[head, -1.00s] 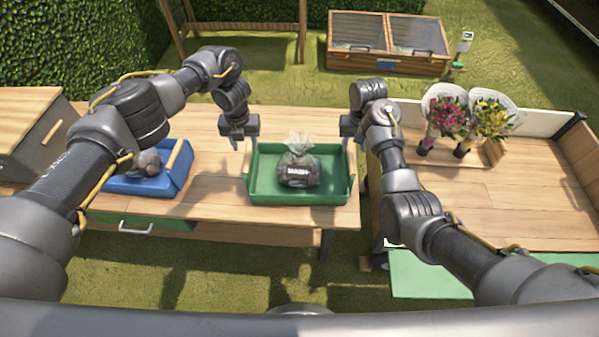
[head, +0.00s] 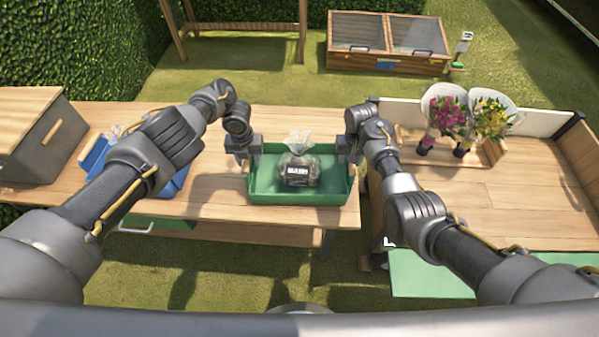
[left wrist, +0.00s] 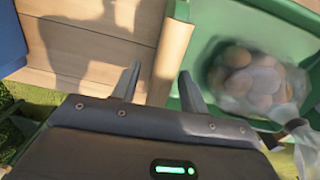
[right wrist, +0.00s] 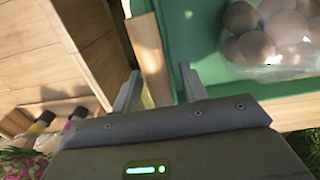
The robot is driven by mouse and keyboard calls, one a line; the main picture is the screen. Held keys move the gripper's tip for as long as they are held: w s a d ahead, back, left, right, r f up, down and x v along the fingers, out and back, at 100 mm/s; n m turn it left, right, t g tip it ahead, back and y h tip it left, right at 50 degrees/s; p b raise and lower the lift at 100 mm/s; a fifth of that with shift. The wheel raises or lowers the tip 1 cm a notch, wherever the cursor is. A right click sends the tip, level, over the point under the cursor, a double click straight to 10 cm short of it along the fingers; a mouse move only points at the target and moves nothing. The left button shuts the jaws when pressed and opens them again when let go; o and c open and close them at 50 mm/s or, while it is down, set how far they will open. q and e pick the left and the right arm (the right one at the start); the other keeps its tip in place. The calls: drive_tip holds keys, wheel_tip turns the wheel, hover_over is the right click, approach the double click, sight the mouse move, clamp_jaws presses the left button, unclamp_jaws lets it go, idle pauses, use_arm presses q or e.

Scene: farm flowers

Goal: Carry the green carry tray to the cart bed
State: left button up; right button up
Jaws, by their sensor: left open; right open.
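The green carry tray (head: 275,198) sits on the wooden table near its right end, with a clear bag of round brown bulbs (head: 299,170) with a dark label inside it. My left gripper (head: 247,164) is open at the tray's left end; in the left wrist view its fingers (left wrist: 158,82) stand on either side of the wooden end handle (left wrist: 172,50). My right gripper (head: 346,163) is open at the tray's right end, its fingers (right wrist: 157,90) on either side of the other wooden handle (right wrist: 149,55). The cart bed (head: 500,210) is to the right of the table.
Two wrapped bouquets (head: 447,118) stand in a wooden holder at the back of the cart bed; the bed's front is clear. A blue tray (head: 178,182) is partly behind my left arm. A wooden box (head: 38,130) stands at the table's left.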

use_arm(q)
clamp_jaws()
use_arm(e)
clamp_jaws()
use_arm(q)
drive_tip(key=shift+w+r, duration=0.1)
drive_tip(key=shift+r, duration=0.05)
use_arm(e)
drive_tip(key=shift+w+r, duration=0.1)
drive_tip(key=shift+r, duration=0.05)
